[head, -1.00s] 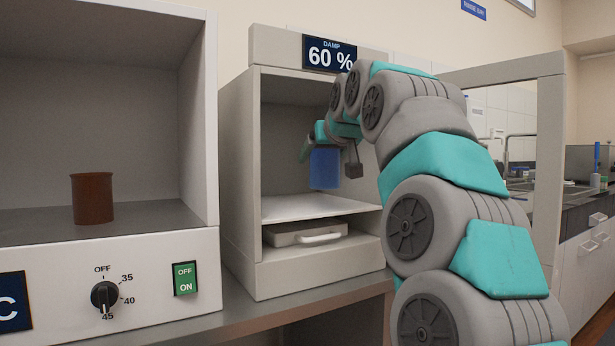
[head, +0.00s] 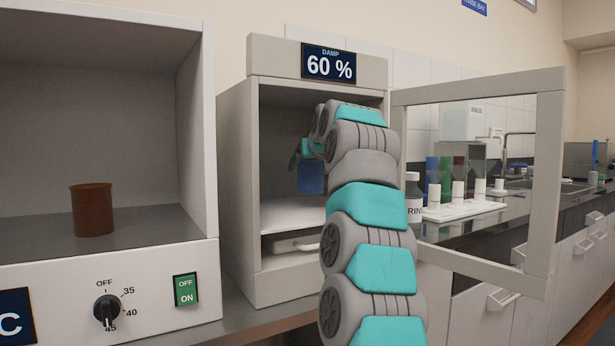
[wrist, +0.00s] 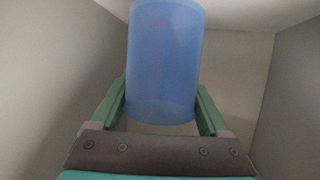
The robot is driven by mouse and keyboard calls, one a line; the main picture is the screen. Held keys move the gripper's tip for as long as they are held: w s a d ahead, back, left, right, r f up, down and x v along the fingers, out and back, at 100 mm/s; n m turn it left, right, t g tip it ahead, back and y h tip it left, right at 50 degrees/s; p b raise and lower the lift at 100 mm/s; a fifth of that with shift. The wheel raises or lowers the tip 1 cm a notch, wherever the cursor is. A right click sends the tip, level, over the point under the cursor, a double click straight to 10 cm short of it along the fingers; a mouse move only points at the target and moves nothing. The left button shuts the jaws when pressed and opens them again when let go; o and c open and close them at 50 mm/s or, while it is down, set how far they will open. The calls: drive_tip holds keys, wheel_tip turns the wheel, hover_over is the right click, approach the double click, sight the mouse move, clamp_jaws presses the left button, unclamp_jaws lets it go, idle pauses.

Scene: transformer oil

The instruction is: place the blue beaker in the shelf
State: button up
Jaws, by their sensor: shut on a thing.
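The blue beaker (head: 311,178) is inside the open cabinet marked "DAMP 60 %" (head: 262,60), above its white shelf (head: 290,213). My gripper (wrist: 160,108) is shut on the beaker; in the wrist view the green fingers lie on both sides of the upright blue beaker (wrist: 164,60), with the cabinet's inner walls around it. In the head view my arm covers the right part of the cabinet opening and most of my gripper (head: 308,150). The beaker looks a little above the shelf; whether its base touches cannot be told.
The cabinet's framed glass door (head: 545,180) stands open at the right. A tray with a handle (head: 290,243) sits below the shelf. A brown beaker (head: 92,210) stands in the open oven (head: 150,225) at the left. Bottles and a white rack (head: 463,211) stand on the counter behind the door.

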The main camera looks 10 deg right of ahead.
sight(308, 179)
drive_tip(key=shift+f, duration=0.15)
drive_tip(key=shift+s+f+b, duration=0.1)
drive_tip(key=shift+f+b, duration=0.65)
drive_tip(key=shift+f, duration=0.85)
drive_tip(key=o, duration=1.3)
drive_tip(key=shift+f, duration=0.1)
